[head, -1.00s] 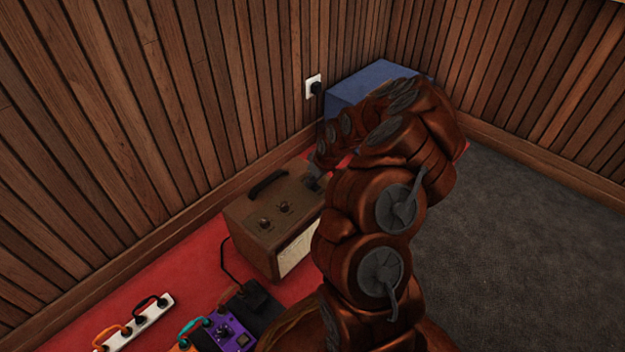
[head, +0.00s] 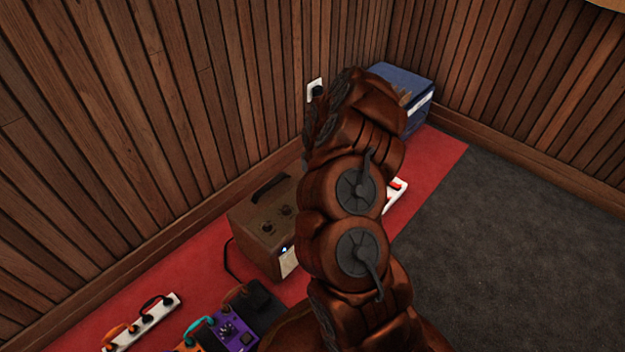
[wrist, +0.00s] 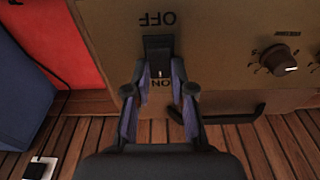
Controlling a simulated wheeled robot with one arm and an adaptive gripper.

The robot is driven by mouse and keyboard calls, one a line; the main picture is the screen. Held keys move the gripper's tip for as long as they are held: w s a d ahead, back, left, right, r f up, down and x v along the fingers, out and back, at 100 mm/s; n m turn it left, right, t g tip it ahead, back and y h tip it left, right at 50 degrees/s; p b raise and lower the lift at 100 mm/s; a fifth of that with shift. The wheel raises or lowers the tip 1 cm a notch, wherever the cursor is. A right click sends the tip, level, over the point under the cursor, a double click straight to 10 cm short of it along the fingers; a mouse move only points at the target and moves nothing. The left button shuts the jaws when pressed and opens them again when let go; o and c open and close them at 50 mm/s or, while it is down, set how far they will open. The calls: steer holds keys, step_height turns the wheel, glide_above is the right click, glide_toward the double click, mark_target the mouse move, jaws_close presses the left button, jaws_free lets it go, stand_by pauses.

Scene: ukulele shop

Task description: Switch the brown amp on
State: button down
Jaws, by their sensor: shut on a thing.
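The brown amp (head: 246,222) stands on the red carpet by the wood wall, partly hidden by my arm in the head view. Its tan top panel (wrist: 225,65) fills much of the wrist view. A black switch (wrist: 158,48) sits on it between the letters OFF and ON. My gripper (wrist: 160,76) has a finger on each side of the switch and is shut on it, at the ON-label end. A small bluish-white light (head: 284,250) shows on the amp's front edge. My gripper is hidden behind my arm in the head view.
A blue box (head: 405,85) stands in the corner. A wall outlet (head: 315,90) holds a black plug. A white power strip (head: 150,322) and a purple pedal (head: 235,335) lie at the lower left. Dark carpet (head: 490,250) at the right is clear.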

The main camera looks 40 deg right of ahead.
steer(key=shift+g, duration=0.3)
steer(key=c, duration=1)
jaws_free()
step_height(320, 180, up, 12)
steer(key=s, duration=0.1)
steer(key=shift+d, duration=0.1)
